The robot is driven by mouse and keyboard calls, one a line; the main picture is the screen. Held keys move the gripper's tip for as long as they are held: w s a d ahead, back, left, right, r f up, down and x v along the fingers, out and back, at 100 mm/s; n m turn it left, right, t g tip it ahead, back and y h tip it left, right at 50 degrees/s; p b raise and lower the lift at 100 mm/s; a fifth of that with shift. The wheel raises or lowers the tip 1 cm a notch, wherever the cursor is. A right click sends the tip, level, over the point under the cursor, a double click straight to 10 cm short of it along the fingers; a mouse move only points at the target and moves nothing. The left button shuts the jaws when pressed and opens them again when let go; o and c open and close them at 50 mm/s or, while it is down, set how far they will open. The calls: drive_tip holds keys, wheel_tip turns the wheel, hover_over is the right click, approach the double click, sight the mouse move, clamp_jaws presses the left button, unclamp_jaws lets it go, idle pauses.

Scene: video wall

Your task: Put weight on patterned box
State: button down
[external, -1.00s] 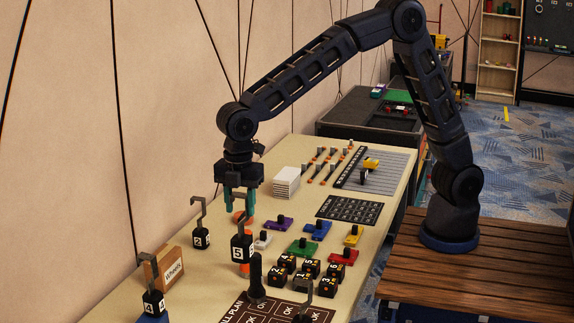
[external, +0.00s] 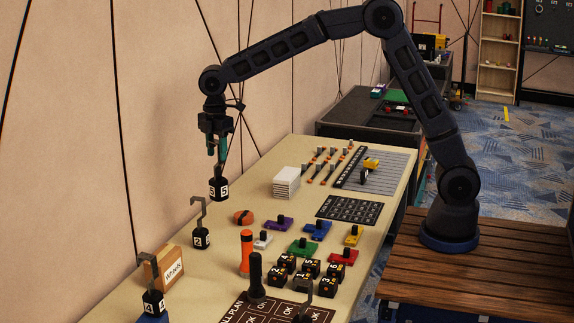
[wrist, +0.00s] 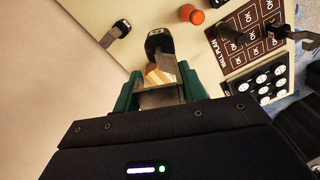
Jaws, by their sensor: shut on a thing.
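My gripper (external: 217,150) is shut on the hook of a black weight marked 5 (external: 218,190). The weight hangs tilted in the air near the wall side of the table. In the wrist view the weight (wrist: 158,41) hangs beyond the green fingers of my gripper (wrist: 160,88). A weight marked 2 (external: 201,240) stands below and left of it. A weight marked 4 (external: 153,304) stands on a blue thing at the front left. A brown box labelled Wheels (external: 165,268) stands behind that weight. I cannot make out a pattern on any box.
An orange flashlight (external: 246,254) and a black one (external: 256,277) stand upright on the table (external: 215,285). An orange round thing (external: 243,217), coloured blocks and numbered black cubes (external: 309,267) lie to the right. A white stack (external: 286,182) stands farther back.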

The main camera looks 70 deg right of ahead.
drive_tip(key=w+d+r+m, duration=0.1)
drive_tip(key=w+d+m, duration=0.15)
drive_tip(key=d, duration=1.15)
drive_tip(key=w+d+r+m, duration=0.2)
drive_tip(key=w+d, duration=0.2)
drive_tip(key=d, duration=1)
drive_tip(key=s+d+r+m, duration=0.1)
drive_tip(key=s+d+m, duration=0.15)
drive_tip(key=d, duration=1.35)
drive_tip(key=s+d+r+m, duration=0.15)
drive_tip(key=s+d, duration=0.25)
drive_tip(key=d, duration=1.1)
wheel_tip(320, 180, down, 21)
drive_tip(key=shift+r, duration=0.2)
drive_tip(key=shift+f, duration=0.1)
drive_tip(key=c, duration=0.8)
unclamp_jaws()
